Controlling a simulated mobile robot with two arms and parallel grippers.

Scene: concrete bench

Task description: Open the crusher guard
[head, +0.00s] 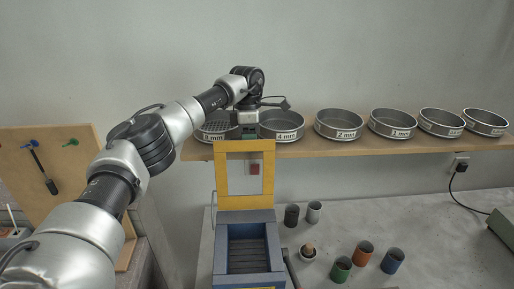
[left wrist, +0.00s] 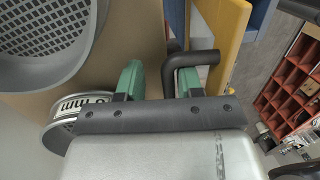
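The crusher is a blue box (head: 217,262) on the bench, with a dark ribbed chamber (head: 248,250) that shows uncovered. Its yellow guard frame (head: 221,178) stands upright at the back of the box. In the left wrist view the guard (left wrist: 222,35) carries a black bent handle (left wrist: 194,58). My left gripper (head: 244,133) is at the guard's top edge. In the left wrist view its green-padded fingers (left wrist: 160,82) are apart, with the handle's end between them, close to the right finger. A gap shows beside the left finger. My right gripper is not in view.
A wooden shelf (head: 350,147) with several labelled sieves (head: 338,124) runs behind the guard; some sieves are close to my left gripper. The bench farther right is mostly clear.

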